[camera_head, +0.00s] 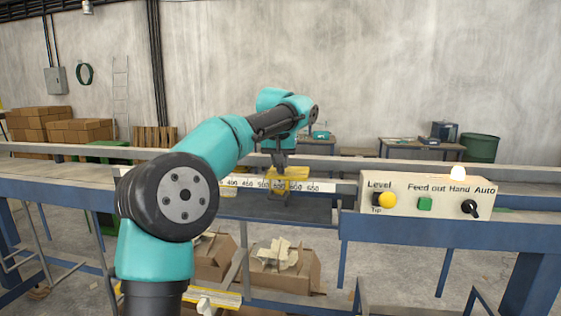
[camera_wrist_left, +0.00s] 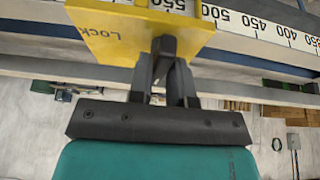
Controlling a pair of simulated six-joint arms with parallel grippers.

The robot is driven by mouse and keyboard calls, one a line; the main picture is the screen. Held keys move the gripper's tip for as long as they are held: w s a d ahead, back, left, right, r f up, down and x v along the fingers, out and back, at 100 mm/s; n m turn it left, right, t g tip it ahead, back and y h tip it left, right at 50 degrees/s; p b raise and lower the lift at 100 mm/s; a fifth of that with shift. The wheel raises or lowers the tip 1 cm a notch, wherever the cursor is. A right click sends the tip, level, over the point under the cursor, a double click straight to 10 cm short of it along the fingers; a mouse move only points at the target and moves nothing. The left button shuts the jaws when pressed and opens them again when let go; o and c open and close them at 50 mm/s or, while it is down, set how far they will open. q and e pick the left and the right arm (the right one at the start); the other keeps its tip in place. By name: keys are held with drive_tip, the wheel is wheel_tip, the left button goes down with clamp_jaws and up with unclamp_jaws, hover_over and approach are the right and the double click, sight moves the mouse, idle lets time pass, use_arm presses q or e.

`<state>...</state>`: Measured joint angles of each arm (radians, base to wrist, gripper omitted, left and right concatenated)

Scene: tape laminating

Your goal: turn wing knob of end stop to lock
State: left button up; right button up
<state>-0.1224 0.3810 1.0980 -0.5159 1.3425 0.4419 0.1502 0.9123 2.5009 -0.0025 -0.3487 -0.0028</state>
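The yellow end stop (camera_head: 288,178) sits on the white number scale near the 550 to 600 marks. The dark wing knob (camera_wrist_left: 163,45) stands on this plate, to the right of the word. My left gripper (camera_wrist_left: 163,78) has its two black fingers close together on either side of the knob, and they look shut on it. In the head view this gripper (camera_head: 279,165) is small and dark against the end stop. My right gripper is not in view.
The number scale (camera_head: 330,187) runs along the conveyor rail. A control box (camera_head: 410,208) with a yellow button, a green button and a black switch stands to the right. An open carton (camera_head: 285,275) lies below the conveyor. The rail right of the end stop is clear.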

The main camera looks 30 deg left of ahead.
use_arm(q)
clamp_jaws()
drive_tip(key=shift+m, duration=0.3)
drive_tip(key=m+h, duration=0.1)
drive_tip(key=m, duration=0.2)
drive_tip(key=shift+a+m+h, duration=0.15)
drive_tip(key=shift+m+h, duration=0.25)
drive_tip(key=m+h, duration=0.1)
drive_tip(key=m, duration=0.2)
drive_tip(key=shift+m, duration=0.4)
drive_tip(key=m+g+h, duration=0.1)
drive_tip(key=m+h, duration=0.1)
drive_tip(key=m, duration=0.3)
drive_tip(key=shift+a, duration=0.1)
drive_tip(key=shift+w+m+g+h, duration=0.1)
drive_tip(key=shift+m+g+h, duration=0.3)
drive_tip(key=shift+m, duration=0.8)
drive_tip(key=shift+m+g+h, duration=0.2)
drive_tip(key=shift+m+g, duration=0.3)
drive_tip(key=shift+m, duration=0.7)
